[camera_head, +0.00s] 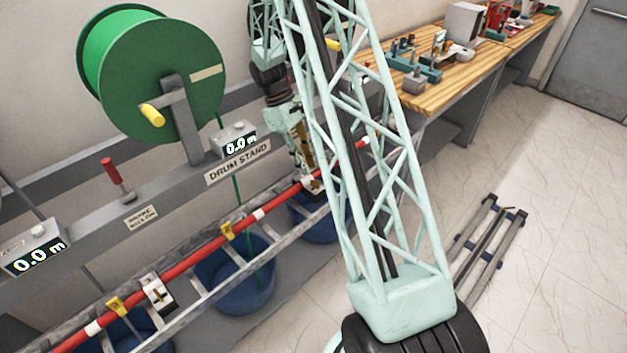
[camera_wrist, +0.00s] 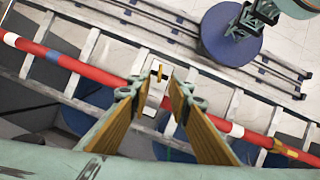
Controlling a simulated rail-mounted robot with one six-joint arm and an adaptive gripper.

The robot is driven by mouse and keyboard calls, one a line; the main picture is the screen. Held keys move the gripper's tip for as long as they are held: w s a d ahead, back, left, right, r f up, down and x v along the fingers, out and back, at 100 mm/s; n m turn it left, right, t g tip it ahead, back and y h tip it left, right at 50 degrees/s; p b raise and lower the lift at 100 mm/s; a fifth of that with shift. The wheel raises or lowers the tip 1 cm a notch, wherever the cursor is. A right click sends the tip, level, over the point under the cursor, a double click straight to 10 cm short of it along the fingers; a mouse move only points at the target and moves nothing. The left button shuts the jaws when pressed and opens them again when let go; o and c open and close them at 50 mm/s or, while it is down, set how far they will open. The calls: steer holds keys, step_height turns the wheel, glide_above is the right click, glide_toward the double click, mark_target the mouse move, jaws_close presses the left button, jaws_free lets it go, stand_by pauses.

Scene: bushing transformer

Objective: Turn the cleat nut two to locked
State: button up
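A white cleat (camera_wrist: 152,97) sits on the red cable (camera_wrist: 90,69) between my fingertips in the wrist view. Its small brass nut (camera_wrist: 158,73) shows just past the tips. My gripper (camera_wrist: 159,88) is open, with one tan-padded finger on each side of the cleat; I cannot tell whether they touch it. In the head view my gripper (camera_head: 307,176) points down at this cleat (camera_head: 314,185), which is partly hidden. Another white cleat (camera_head: 157,293) with a brass nut is on the cable at lower left. No number is readable on either cleat.
The cable runs along a grey ladder tray (camera_head: 203,287) above blue tubs (camera_head: 235,275). Yellow clips (camera_head: 227,231) sit on the cable. A green drum (camera_head: 150,75) stands behind at left, and a wooden workbench (camera_head: 455,75) at the back. Floor at right is mostly clear.

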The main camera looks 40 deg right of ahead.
mark_target(314, 181)
steer(key=shift+x, duration=3.45)
jaws_close()
